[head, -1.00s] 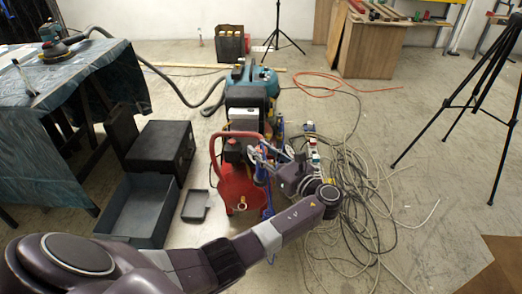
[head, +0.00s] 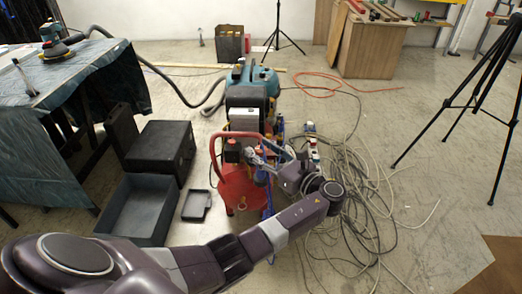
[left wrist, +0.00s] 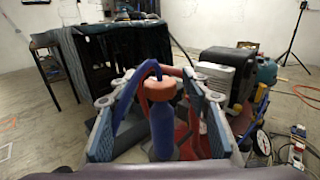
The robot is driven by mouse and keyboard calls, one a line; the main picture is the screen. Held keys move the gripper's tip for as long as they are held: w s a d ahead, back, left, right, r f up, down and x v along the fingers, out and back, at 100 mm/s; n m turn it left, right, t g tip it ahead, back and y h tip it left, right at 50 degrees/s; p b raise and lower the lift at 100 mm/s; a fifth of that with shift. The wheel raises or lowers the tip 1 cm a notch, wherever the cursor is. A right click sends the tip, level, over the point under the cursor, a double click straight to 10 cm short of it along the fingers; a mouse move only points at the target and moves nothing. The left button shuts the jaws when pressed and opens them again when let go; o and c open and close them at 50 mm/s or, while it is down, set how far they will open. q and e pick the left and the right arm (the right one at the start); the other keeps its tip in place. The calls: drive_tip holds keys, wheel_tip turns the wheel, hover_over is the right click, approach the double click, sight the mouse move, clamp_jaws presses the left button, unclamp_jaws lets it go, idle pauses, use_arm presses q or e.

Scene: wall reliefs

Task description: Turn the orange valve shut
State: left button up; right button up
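The orange valve (left wrist: 160,89) shows in the left wrist view as an orange cap at the top of an upright blue cylinder (left wrist: 162,130). My left gripper (left wrist: 158,100) is open, with one grey-blue padded finger on each side of the cap and visible gaps between pads and cap. In the head view my left gripper (head: 262,153) is beside the red machine (head: 238,185), and the cap is hard to make out there. My right gripper is in neither view.
A compressor-like machine with a teal tank (head: 262,78) stands behind. Loose cables (head: 365,195) lie on the floor to the right. A dark open bin (head: 140,210) and a black case (head: 160,148) stand left. A tripod (head: 475,105) stands at right.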

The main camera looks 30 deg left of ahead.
use_arm(q)
drive_tip(key=shift+d, duration=0.15)
drive_tip(key=v, duration=1.1)
drive_tip(key=shift+d, duration=0.4)
drive_tip(key=shift+s, duration=0.1)
